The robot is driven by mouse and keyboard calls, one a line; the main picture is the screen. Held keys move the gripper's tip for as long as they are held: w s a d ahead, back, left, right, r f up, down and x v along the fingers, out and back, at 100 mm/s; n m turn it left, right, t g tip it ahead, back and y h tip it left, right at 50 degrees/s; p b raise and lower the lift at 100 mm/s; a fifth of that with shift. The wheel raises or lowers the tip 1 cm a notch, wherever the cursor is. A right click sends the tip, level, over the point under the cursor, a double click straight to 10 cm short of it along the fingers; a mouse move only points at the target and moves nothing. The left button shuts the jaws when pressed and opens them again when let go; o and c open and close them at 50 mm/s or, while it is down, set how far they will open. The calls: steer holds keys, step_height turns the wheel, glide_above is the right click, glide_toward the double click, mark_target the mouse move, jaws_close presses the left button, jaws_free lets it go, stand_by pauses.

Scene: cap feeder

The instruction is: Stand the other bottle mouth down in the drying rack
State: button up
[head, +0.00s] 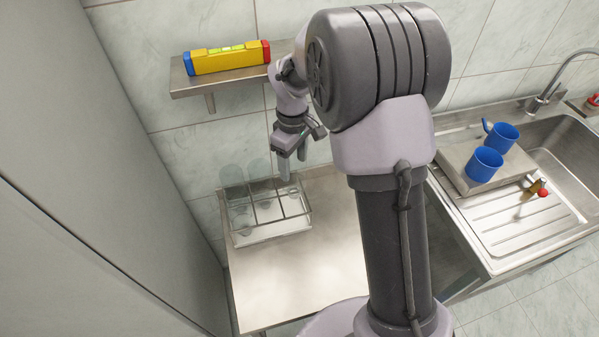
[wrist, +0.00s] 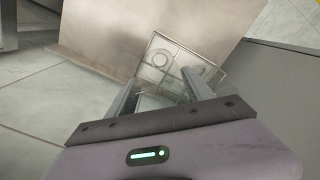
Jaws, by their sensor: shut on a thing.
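The wire drying rack (head: 272,235) stands on the back left of the steel table. Two clear, see-through vessels (head: 231,178) (head: 259,170) stand at its back left and back middle; their outlines are faint. My gripper (head: 293,160) points down just above the rack's back right part. In the wrist view my gripper (wrist: 158,95) has its fingers apart, shut on a clear bottle whose outline is barely visible. I cannot tell its mouth end or whether it touches the rack. The rack (wrist: 180,42) shows beyond the fingers, with round outlines in it.
A wall shelf (head: 220,80) with a yellow spirit level (head: 228,58) is close above and behind my gripper. A grey panel (head: 110,150) stands left of the table. The table's front (head: 300,275) is clear. At right, two blue mugs (head: 485,164) (head: 502,136) stand by the sink (head: 570,160).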

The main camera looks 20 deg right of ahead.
steer(key=f+b, duration=0.4)
steer(key=f, duration=0.2)
steer(key=f+b, duration=0.4)
steer(key=f, duration=0.2)
steer(key=shift+s+f+b, duration=0.2)
steer(key=shift+f+b, duration=0.1)
steer(key=shift+f, duration=0.05)
steer(key=shift+f, duration=0.1)
steer(key=shift+f, duration=0.4)
steer(key=o, duration=1.4)
